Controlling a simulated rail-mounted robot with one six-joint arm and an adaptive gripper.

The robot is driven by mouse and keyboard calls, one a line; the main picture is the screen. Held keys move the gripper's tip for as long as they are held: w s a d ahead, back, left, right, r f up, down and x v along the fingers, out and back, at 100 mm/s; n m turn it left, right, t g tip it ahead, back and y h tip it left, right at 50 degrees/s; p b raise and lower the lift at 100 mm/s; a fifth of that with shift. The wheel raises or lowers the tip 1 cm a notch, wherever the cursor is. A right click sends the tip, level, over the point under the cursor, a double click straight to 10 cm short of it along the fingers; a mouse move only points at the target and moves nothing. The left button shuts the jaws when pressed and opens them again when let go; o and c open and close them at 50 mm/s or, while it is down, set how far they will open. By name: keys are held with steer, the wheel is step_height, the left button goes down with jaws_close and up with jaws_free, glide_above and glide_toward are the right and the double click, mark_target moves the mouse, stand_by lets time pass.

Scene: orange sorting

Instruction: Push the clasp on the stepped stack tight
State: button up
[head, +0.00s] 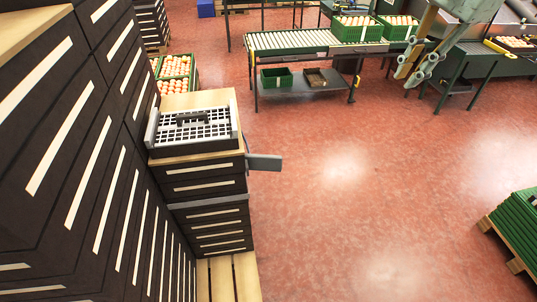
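The stepped stack (205,188) of dark crates with pale slots stands at left centre, lower than the tall stacks beside it. A grey band runs round its upper part below the wooden top. The clasp (265,162), a grey lever, sticks out to the right from the stack's corner, its free end clear of the side. A white grid (193,128) with a dark handle lies on top in a grey frame. My gripper (410,77) hangs at the upper right, far from the clasp. Its fingers look apart, with nothing between them.
Tall dark crate stacks (60,150) fill the left. Green crates of oranges (175,67) stand behind the stepped stack. A roller conveyor (290,41) with filled green crates crosses the back. A pallet of green crates (517,222) is at right. The red floor between is clear.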

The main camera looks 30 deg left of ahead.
mark_target(263, 160)
steer(key=w+a+f+m+g, duration=0.1)
steer(key=w+a+f+m, duration=0.1)
steer(key=w+a+f, duration=0.6)
steer(key=w+a+f+m+g, duration=0.1)
steer(key=w+a+f, duration=0.3)
steer(key=a+f, duration=0.8)
steer(key=a+f+m+g, duration=0.1)
steer(key=a+f+m, duration=0.1)
steer(key=a+f, duration=0.8)
steer(key=a+f+m+g+b, duration=0.1)
steer(key=a+f, duration=0.9)
steer(key=f, duration=0.4)
steer(key=shift+f+m+y, duration=0.2)
steer(key=shift+m+y, duration=0.2)
steer(key=shift+s+a+f, duration=0.1)
steer(key=shift+f, duration=0.05)
steer(key=shift+s+b+x, duration=0.2)
steer(key=shift+b+x, duration=0.85)
steer(key=shift+x, duration=5.7)
steer(key=shift+c, duration=0.9)
jaws_close()
